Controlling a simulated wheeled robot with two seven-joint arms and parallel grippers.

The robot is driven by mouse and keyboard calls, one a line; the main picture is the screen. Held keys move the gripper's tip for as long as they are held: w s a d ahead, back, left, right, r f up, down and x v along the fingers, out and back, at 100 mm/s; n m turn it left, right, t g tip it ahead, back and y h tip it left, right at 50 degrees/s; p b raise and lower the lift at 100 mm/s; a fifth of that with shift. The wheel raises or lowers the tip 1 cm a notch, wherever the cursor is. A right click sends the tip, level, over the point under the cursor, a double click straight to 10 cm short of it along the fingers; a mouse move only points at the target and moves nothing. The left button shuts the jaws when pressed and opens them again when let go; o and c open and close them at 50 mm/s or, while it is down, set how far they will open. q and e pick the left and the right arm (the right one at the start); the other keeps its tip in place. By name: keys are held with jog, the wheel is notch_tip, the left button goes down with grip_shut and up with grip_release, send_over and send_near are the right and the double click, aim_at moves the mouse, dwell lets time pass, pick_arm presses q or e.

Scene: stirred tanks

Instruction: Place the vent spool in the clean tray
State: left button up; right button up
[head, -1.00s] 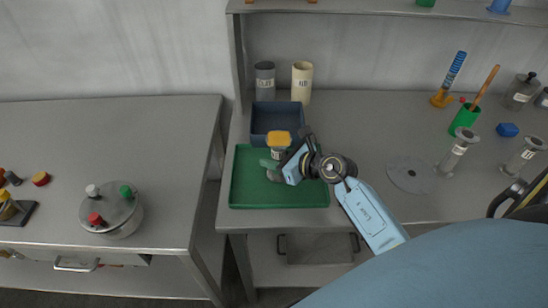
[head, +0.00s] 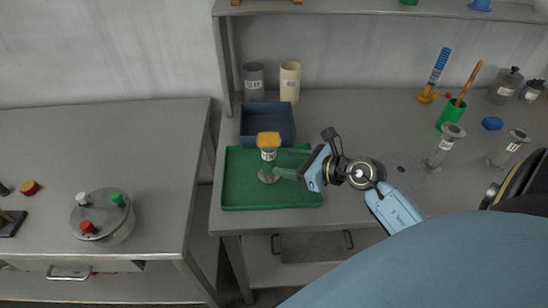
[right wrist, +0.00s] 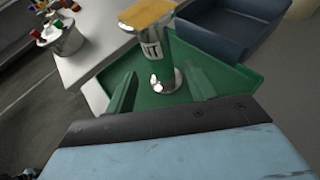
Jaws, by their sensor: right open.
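The vent spool (head: 268,157) is a steel spool with a yellow cap and a white label. It stands upright on the green tray (head: 235,190), which I take as the clean tray. The spool also shows in the right wrist view (right wrist: 154,58), its round foot on the green tray floor (right wrist: 225,75). My right gripper (head: 287,163) is open, just right of the spool. In the right wrist view its two green fingers (right wrist: 160,75) are spread apart, with the spool ahead between them; no grip on it shows. My left gripper is not in view.
A dark blue bin (head: 267,137) adjoins the tray's back. Two labelled cylinders (head: 253,82) (head: 290,82) stand behind it. A lidded steel pot (head: 103,220) is on the left bench, across a gap. Glass-like spools (head: 445,145) and a green cup (head: 452,114) stand farther right.

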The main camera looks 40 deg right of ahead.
jog(key=v, duration=0.3)
jog(key=shift+s+d+r, duration=0.1)
jog(key=shift+s, duration=0.05)
dwell(0.5)
